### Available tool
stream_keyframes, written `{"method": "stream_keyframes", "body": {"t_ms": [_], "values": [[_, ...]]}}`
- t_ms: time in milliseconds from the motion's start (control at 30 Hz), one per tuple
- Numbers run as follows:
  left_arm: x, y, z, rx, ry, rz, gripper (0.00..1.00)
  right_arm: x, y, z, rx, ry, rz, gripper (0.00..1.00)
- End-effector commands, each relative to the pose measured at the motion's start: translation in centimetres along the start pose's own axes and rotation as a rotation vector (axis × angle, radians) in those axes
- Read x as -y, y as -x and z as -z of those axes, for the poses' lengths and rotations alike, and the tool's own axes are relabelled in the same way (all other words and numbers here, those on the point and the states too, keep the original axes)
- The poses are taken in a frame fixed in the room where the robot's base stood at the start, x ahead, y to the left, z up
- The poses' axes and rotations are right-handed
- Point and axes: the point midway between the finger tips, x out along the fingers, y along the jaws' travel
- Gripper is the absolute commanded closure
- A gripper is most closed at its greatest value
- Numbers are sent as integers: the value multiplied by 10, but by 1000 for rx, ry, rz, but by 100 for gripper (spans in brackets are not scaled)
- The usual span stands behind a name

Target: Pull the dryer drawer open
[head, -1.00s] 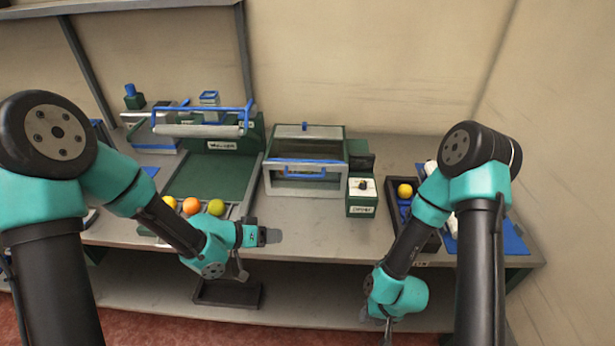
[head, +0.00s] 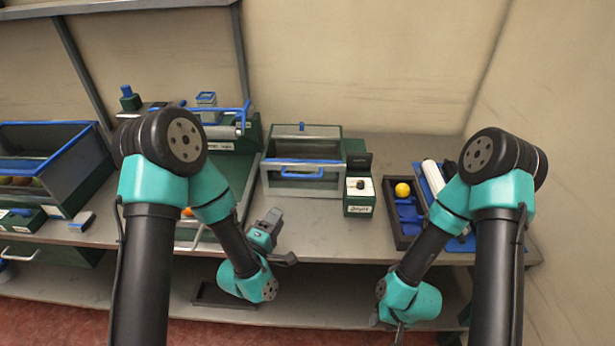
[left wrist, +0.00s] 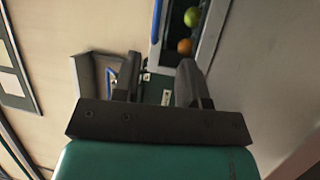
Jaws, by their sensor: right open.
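The dryer (head: 304,150) is a green box with a clear top at the middle of the table. Its grey-framed front drawer (head: 267,182) has a blue handle (head: 302,174) and looks shut. A green control box (head: 360,196) with a dark knob stands at its right. My left gripper (head: 275,238) is in front of and below the dryer at the table's front edge, apart from the handle. In the left wrist view its fingers (left wrist: 158,78) are spread with nothing between them. My right gripper (head: 388,326) is low in front of the table, open, its tips small and partly hidden.
A tray (head: 391,212) with a yellow fruit (head: 402,189) lies right of the dryer. A green unit (head: 240,150) with a blue bar stands left, partly behind my left arm. A large blue-rimmed bin (head: 60,160) is far left. The tabletop before the dryer is clear.

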Motion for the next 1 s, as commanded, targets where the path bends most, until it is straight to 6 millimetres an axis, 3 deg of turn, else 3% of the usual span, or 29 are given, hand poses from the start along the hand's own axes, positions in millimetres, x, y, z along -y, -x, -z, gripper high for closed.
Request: {"method": "stream_keyframes", "body": {"t_ms": [367,567,1000], "values": [[-1,2,2,-23,8,-10,61,0,0,0,0,0,0,57],[-1,-7,2,-22,6,-12,61,0,0,0,0,0,0,57],[-2,-73,4,-21,6,-13,61,0,0,0,0,0,0,57]]}}
